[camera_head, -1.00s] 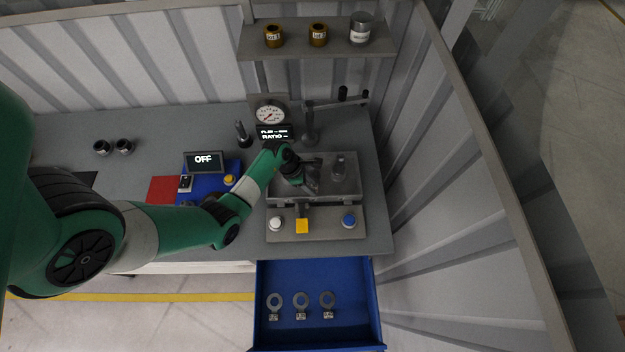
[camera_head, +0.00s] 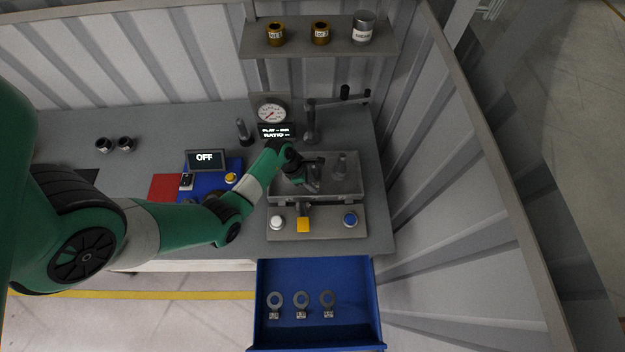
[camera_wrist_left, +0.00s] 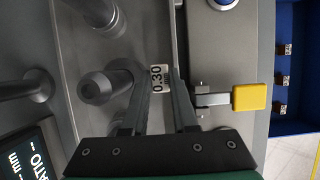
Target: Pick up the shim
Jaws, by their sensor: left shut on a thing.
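My left gripper (camera_head: 312,186) reaches over the open grey housing (camera_head: 350,187) on the bench. In the left wrist view its two fingers (camera_wrist_left: 160,88) are shut on a small tag marked 0.30 (camera_wrist_left: 158,78), which looks like a shim's tab. The rest of that piece is hidden, so I cannot tell whether it sits in the housing or clear of it. Three ring-shaped shims with small tags, left (camera_head: 275,299), middle (camera_head: 301,299) and right (camera_head: 328,298), lie in the open blue drawer (camera_head: 318,335). My right gripper is out of view.
A plate with a white button (camera_head: 277,222), a yellow block (camera_head: 303,224) and a blue button (camera_head: 350,220) lies in front of the housing. Behind stand a dial gauge (camera_head: 270,112) and a lever post (camera_head: 311,125).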

